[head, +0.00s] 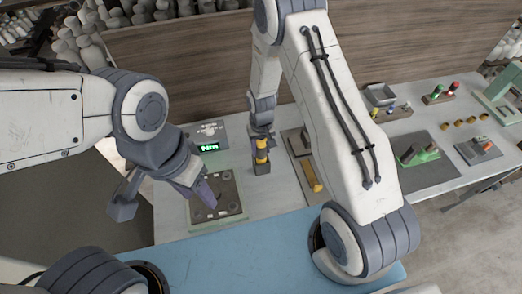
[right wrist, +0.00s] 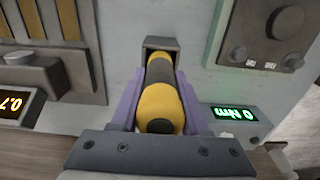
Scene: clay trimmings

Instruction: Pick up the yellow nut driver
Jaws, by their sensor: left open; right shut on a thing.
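The yellow nut driver (head: 262,156) has a yellow handle with a dark band and stands upright at a small dark grey holder block (head: 262,168). In the right wrist view its handle (right wrist: 160,104) lies between the purple fingers of my right gripper (right wrist: 155,108), which is shut on it. The holder (right wrist: 160,43) is just past its far end; I cannot tell how deep the driver sits in it. My right gripper (head: 262,138) is above the holder in the head view. My left gripper (head: 204,192) is open over a dark plate (head: 230,196), away from the driver.
A display box with green digits (head: 209,147) stands left of the holder. A tray with yellow pieces (head: 302,158) lies close on its right. My right arm covers part of the table. A dark mat (head: 428,175) and small parts lie farther right.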

